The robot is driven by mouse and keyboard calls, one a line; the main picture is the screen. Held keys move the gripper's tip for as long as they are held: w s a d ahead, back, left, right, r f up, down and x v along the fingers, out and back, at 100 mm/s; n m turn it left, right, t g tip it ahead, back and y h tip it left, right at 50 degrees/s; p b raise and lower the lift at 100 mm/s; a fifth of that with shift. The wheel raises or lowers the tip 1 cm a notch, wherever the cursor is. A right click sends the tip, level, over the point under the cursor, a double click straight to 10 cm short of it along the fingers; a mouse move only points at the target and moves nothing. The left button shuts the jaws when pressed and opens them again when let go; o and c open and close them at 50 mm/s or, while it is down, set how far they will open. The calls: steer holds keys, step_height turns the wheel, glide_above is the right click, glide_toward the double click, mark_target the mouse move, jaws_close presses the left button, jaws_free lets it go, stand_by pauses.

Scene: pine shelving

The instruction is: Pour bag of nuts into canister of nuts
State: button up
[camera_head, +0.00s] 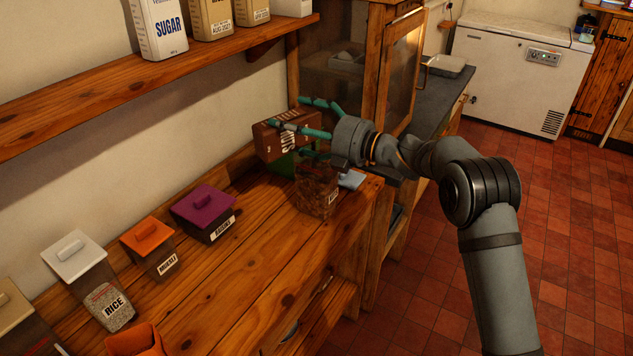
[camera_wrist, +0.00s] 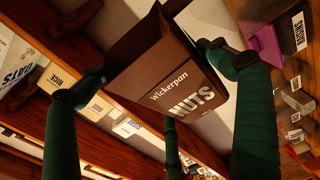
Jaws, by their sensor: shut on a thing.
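The bag of nuts (camera_head: 281,140) is a brown box-shaped bag, tilted over on its side in the head view. In the wrist view its front (camera_wrist: 170,82) reads "Wickerpan NUTS". My gripper (camera_head: 290,113) has its teal fingers closed around the bag, with fingers on both sides of it in the wrist view. The canister of nuts (camera_head: 316,196) is a clear container with brown contents, standing on the wooden counter just below and right of the bag. Its top is partly hidden by my gripper. No falling nuts can be made out.
A pale blue lid (camera_head: 351,180) lies beside the canister. To the left stand a purple-lidded raisins canister (camera_head: 204,211), an orange-lidded muesli canister (camera_head: 151,246) and a rice canister (camera_head: 92,276). A shelf (camera_head: 150,90) runs above; a glazed wooden cabinet (camera_head: 375,70) stands behind.

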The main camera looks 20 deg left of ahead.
mark_target(293, 141)
steer(key=shift+w+d+r+m+y+b, duration=0.3)
steer(key=shift+w+r+m+b, duration=0.15)
steer(key=shift+m+b, duration=0.4)
stand_by(1.5)
steer(key=shift+s, duration=0.1)
steer(key=shift+s+a+f+n+b, duration=0.3)
steer(key=shift+f+n+b, duration=0.2)
steer(key=shift+n+b, duration=0.3)
steer(key=shift+s+h, duration=0.1)
steer(key=shift+h, duration=0.3)
steer(key=f+n+b, duration=0.1)
steer(key=s+a+f+n+h+b, duration=0.1)
steer(key=n, duration=0.1)
steer(key=s+f+n+b, duration=0.1)
steer(key=shift+s+a+n+h, duration=0.15)
steer(key=shift+a+n+h, duration=0.1)
steer(key=shift+h, duration=0.05)
